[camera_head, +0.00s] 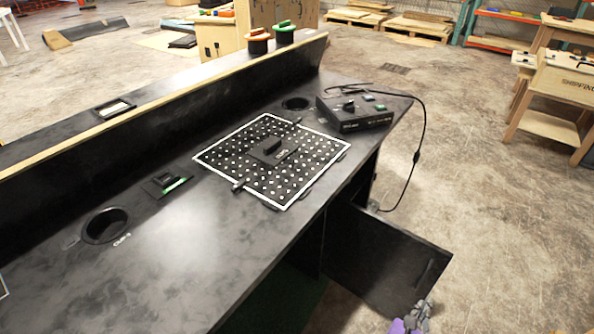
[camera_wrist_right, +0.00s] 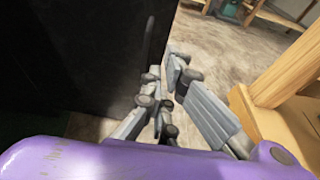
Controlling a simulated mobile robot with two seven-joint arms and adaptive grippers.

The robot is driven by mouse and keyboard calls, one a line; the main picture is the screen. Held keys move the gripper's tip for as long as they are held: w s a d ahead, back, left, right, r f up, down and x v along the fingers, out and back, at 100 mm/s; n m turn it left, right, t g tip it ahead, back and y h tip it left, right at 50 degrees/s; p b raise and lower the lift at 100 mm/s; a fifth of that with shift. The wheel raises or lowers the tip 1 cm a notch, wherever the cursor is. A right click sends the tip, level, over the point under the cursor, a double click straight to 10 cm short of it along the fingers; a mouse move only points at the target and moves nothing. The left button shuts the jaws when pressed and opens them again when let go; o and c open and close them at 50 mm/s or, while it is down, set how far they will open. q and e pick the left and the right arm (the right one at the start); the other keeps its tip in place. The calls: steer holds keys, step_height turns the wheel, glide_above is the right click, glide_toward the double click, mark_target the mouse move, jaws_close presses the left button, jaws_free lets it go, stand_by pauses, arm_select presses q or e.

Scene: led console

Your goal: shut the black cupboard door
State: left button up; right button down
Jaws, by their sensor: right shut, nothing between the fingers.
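The black cupboard door (camera_head: 378,256) stands open under the console, swung out to the right of the cupboard's dark opening. A dark upright handle (camera_head: 430,270) is near its free edge. In the right wrist view the door (camera_wrist_right: 80,50) fills the upper left, with the handle (camera_wrist_right: 148,42) near its edge. My right gripper (camera_head: 424,308) is at the bottom of the head view by the door's lower outer corner. Its grey fingers (camera_wrist_right: 171,72) are shut and empty, close beside the door edge; I cannot tell whether they touch it. My left gripper is not in view.
The black console top (camera_head: 190,250) carries a perforated LED board (camera_head: 310,155), a control box (camera_head: 355,112) and a cup hole (camera_head: 105,226). A cable (camera_head: 418,150) hangs from the right end. Concrete floor (camera_head: 500,230) right of the door is clear. A wooden stand (camera_wrist_right: 285,95) is at right in the wrist view.

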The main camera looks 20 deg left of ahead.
steer(key=b, duration=0.2)
glide_toward(437, 272)
steer(key=x, duration=0.4)
steer(key=shift+w+d+f, duration=0.1)
steer(key=shift+w, duration=0.15)
steer(key=shift+w+d, duration=0.2)
steer(key=shift+w, duration=0.3)
